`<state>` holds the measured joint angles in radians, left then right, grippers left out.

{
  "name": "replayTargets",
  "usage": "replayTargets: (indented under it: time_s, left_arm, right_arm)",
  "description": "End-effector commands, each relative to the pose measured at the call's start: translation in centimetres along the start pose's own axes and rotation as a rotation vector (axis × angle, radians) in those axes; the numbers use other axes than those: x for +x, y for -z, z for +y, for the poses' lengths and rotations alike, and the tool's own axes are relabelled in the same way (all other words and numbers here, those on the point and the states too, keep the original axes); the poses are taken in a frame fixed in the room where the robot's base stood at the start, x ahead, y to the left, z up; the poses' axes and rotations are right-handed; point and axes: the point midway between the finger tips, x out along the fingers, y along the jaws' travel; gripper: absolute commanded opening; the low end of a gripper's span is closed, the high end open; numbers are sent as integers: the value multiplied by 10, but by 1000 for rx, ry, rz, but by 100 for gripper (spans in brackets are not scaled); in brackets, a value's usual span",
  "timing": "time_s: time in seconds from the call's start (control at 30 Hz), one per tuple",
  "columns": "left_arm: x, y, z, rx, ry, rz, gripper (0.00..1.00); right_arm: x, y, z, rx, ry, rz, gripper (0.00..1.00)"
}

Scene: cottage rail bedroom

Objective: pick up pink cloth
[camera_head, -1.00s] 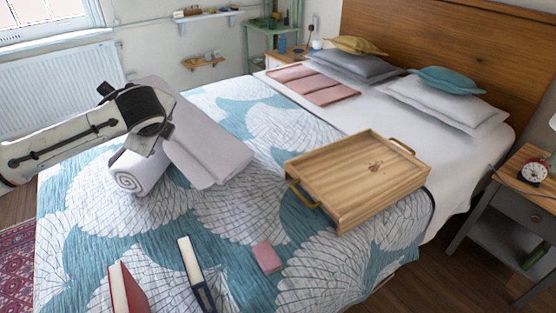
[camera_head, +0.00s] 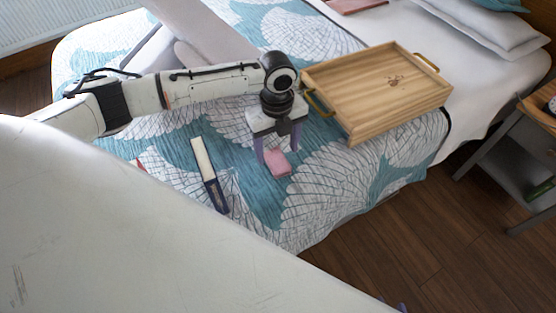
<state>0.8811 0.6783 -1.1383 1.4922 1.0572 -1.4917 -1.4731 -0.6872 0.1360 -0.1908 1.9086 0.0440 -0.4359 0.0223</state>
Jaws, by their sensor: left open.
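The small folded pink cloth (camera_head: 278,166) lies flat on the teal and white bedspread, in front of the wooden tray. My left gripper (camera_head: 277,155) points down over the cloth, its two purple fingers spread apart, one near each side of it. The fingers hide part of the cloth's edges. I cannot tell whether they touch it. Only a purple tip of my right gripper (camera_head: 400,307) shows at the bottom edge; its jaws are cut off.
A wooden tray (camera_head: 375,90) with brass handles stands just right of my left gripper. A dark blue book (camera_head: 210,176) lies left of the cloth. A bedside table (camera_head: 520,135) stands at the right. My own large white arm part covers the lower left.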

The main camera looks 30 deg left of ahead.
Motion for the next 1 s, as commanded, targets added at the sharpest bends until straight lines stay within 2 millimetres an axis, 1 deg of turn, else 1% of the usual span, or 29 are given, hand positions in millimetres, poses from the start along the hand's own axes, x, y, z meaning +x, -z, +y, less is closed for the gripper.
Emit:
replayTargets:
  time_s: [0.03,0.1,0.2,0.33,0.53,0.67,0.7,0.8,1.0]
  left_arm:
    - [10,0,0,0,-5,1,64]
    - [21,-1,-1,-1,-4,0,64]
    - [33,-1,-1,0,-3,0,64]
    - [40,-1,-2,0,-1,-1,64]
    - [40,-1,-2,0,-1,-2,64]
    - [40,-1,-1,0,-1,-2,42]
    - [40,-1,-1,0,-1,-2,35]
    - [40,-2,-1,0,-1,-2,20]
    - [39,-2,-2,-1,-1,-2,20]
  right_arm:
    - [0,0,0,0,0,1,31]
    - [0,0,0,0,0,1,31]
    - [1,0,0,0,0,1,31]
    - [1,0,0,0,0,2,31]
    - [1,0,0,0,0,2,31]
    - [1,0,0,0,0,2,31]
    - [1,0,0,0,0,2,31]
    - [1,0,0,0,0,2,31]
    - [1,1,0,0,0,2,31]
